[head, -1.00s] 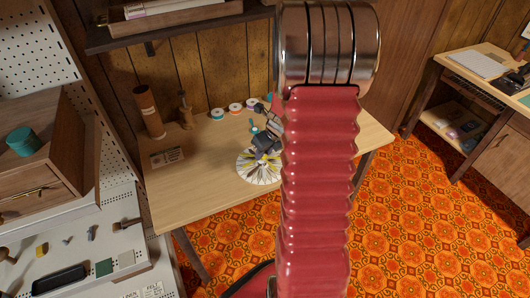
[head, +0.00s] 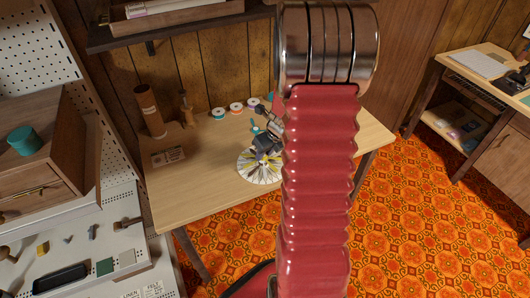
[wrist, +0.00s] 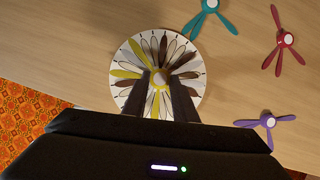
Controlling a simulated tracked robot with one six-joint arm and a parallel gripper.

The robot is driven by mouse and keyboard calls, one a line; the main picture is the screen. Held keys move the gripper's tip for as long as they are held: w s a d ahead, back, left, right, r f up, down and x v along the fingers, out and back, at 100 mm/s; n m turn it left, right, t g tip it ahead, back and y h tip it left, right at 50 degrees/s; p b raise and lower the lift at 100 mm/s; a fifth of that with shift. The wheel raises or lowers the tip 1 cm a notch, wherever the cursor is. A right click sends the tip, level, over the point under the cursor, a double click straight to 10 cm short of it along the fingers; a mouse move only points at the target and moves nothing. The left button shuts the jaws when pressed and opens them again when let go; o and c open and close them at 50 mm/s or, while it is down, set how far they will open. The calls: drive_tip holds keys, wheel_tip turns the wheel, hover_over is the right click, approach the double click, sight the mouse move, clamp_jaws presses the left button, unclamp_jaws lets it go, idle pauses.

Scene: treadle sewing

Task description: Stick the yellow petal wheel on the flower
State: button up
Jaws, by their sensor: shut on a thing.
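The flower (wrist: 116,96) is a white disc with dark petal outlines, several brown petals and yellow ones, flat on the wooden table; it also shows in the head view (head: 247,173). My gripper (wrist: 160,82) is over its middle, pointing down, with its fingers either side of a pale round hub. It is shut on the yellow petal wheel (wrist: 125,74), whose yellow petals spread at the left and below the hub. Whether the wheel touches the disc I cannot tell. In the head view my gripper (head: 267,143) is over the disc, partly hidden by my arm.
In the wrist view a teal wheel (wrist: 210,6), a red wheel (wrist: 287,40) and a purple wheel (wrist: 267,121) lie around the disc. Coloured spools (head: 236,107), a brown cylinder (head: 150,111) and a label card (head: 168,156) are at the table's back and left. The table's front left is clear.

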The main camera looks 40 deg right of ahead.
drive_tip(key=o, duration=1.1)
drive_tip(key=shift+r, duration=0.1)
drive_tip(key=v, duration=1.3)
drive_tip(key=shift+r, duration=0.2)
drive_tip(key=shift+s, duration=0.1)
